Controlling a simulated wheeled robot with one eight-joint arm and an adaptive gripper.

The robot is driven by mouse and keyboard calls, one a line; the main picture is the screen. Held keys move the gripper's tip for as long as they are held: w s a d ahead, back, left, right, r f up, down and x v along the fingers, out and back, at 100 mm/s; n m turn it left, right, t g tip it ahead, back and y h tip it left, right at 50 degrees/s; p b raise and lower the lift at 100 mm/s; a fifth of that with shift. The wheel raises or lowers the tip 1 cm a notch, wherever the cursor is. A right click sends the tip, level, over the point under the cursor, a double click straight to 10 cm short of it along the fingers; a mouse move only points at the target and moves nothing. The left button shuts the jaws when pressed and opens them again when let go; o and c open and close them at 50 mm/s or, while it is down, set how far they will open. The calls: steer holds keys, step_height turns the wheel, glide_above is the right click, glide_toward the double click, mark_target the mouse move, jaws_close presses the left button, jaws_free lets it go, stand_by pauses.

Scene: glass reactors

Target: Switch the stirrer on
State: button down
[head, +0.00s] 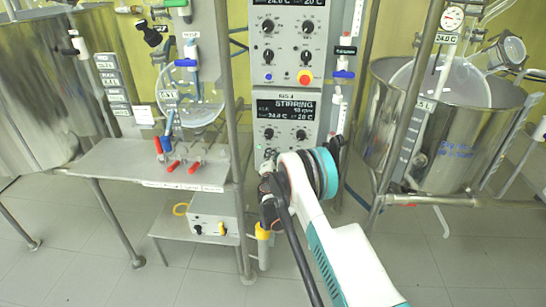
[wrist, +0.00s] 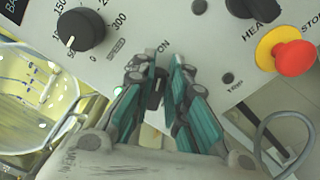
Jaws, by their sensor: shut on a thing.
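The lower control panel (head: 285,118) stands on the rack, and its display reads "STIRRING" with temperatures below. In the wrist view, my gripper (wrist: 162,68) is at the panel's lower edge, its two fingers closed around a small black switch (wrist: 155,92). The word ON is printed just beyond the fingertips. The fingers hide part of the switch, so its exact position is hard to tell. In the head view, my arm reaches in from below right, and my gripper (head: 268,165) is largely hidden against the panel's lower left.
A black dial (wrist: 80,28) is left of my fingers; a red stop button (wrist: 294,58) on a yellow base is at right. An upper panel (head: 289,40) sits above. A steel shelf (head: 130,165) with red-handled valves is left, a steel vessel (head: 460,140) right.

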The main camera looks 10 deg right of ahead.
steer(key=c, duration=1.6)
jaws_free()
steer(key=v, duration=1.2)
steer(key=shift+r, duration=0.1)
